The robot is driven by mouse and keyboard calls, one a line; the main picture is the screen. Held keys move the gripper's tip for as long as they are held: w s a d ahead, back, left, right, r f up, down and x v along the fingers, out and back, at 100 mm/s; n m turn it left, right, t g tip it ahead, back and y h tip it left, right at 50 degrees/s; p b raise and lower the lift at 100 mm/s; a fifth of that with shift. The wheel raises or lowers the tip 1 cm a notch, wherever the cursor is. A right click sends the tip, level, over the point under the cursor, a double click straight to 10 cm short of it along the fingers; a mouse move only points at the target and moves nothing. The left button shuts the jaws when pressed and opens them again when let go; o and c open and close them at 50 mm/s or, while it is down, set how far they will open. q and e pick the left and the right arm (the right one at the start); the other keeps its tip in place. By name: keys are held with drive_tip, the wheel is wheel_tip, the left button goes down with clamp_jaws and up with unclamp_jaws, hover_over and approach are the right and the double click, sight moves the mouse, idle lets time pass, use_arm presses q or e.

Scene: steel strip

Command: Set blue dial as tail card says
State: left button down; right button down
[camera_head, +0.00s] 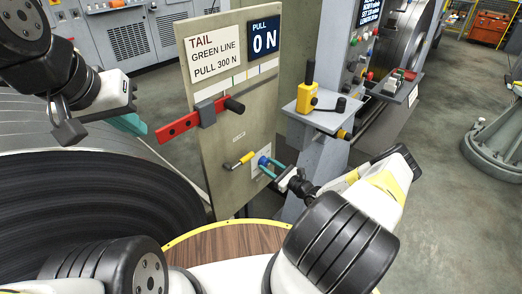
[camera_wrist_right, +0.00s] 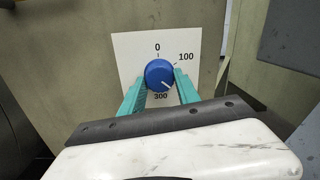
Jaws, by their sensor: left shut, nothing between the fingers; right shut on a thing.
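The tail card (camera_head: 214,52) reads "TAIL GREEN LINE PULL 300 N" and is fixed to the upright panel (camera_head: 240,120). The blue dial (camera_head: 264,161) sits low on this panel; in the right wrist view the blue dial (camera_wrist_right: 159,74) is on a white plate marked 0 on top, 100 at right and 300 below. Its white mark points to the lower right, between 100 and 300. My right gripper (camera_head: 270,166) is shut on the dial, its teal fingers on either side. My left gripper (camera_head: 133,124) is shut and empty, left of the red bar.
A display (camera_head: 264,37) reads "PULL 0 N". A red bar (camera_head: 180,126) with a black knob crosses the panel below a scale with colored lines. A yellow lever (camera_head: 308,94) stands right; a dark coil (camera_head: 90,200) lies left.

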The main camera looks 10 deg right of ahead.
drive_tip(key=m, duration=0.4)
drive_tip(key=shift+s+m+h, duration=0.1)
drive_tip(key=shift+m+h, duration=0.2)
drive_tip(key=m, duration=0.4)
drive_tip(key=shift+m, duration=0.4)
drive_tip(key=c, duration=0.9)
unclamp_jaws()
drive_tip(key=v, duration=0.7)
drive_tip(key=shift+s+d+r, duration=0.1)
drive_tip(key=shift+s+d, duration=0.05)
drive_tip(key=shift+s, duration=0.2)
